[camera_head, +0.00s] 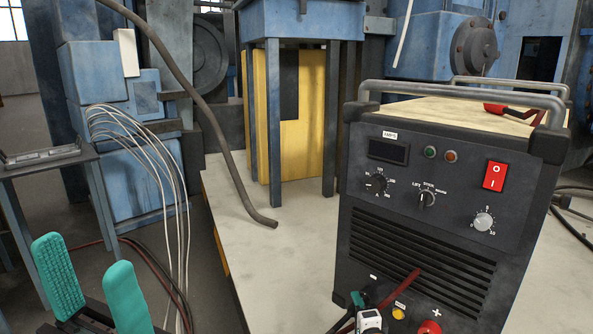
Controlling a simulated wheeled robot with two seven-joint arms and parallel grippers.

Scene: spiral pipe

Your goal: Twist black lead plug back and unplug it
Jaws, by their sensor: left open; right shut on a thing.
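The welding machine (408,214) is a dark box standing upright on the table, its front panel facing me. My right gripper (358,299) is at the bottom of this panel, below the minus mark; a teal fingertip and a white part of it show. It is shut on the black lead plug, which is mostly hidden behind the gripper and cut by the frame edge. Whether the plug is seated in the socket or twisted cannot be seen. My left gripper (92,282), with teal pads, is open and empty at the lower left, away from the machine.
A red lead (405,287) crosses the lower panel, near a yellow part (398,313) and a red socket (429,327) under the plus mark. A brown hose (209,108) hangs onto the pale table (290,262). The table left of the machine is mostly clear.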

